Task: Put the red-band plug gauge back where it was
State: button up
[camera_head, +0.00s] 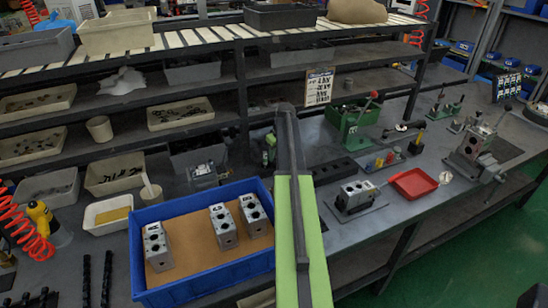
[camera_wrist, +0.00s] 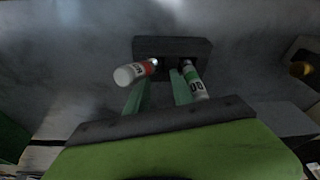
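The red-band plug gauge (camera_wrist: 137,72) is in the wrist view. Its white handle points left and towards the camera, and its metal end is at a dark block (camera_wrist: 165,45). I cannot tell whether it is fully seated in the block or tilted. A green-band plug gauge (camera_wrist: 194,82) stands at the right of the same block. My gripper (camera_wrist: 161,85) has its two green fingers apart, reaching towards the block between the two gauges, with nothing clearly held between them. The red-band gauge overlaps the left finger. In the head view my arm hides the gripper and block.
A blue bin (camera_head: 200,290) with several valve blocks stands left of my arm. To the right are a black holed block (camera_head: 337,171), a valve block on a plate (camera_head: 355,195), a red tray (camera_head: 414,184) and a green fixture (camera_head: 350,125). Shelves rise behind.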

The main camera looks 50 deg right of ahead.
jog(key=shift+o, duration=0.9)
jog(key=shift+w+d+f, duration=0.25)
jog(key=shift+w+f, duration=0.2)
jog(key=shift+f, duration=0.2)
jog(key=shift+s+a+r, duration=0.2)
jog(key=shift+r, duration=0.2)
jog(key=shift+w+d, duration=0.1)
jog(key=shift+d, duration=0.05)
jog(key=p+v, duration=1.2)
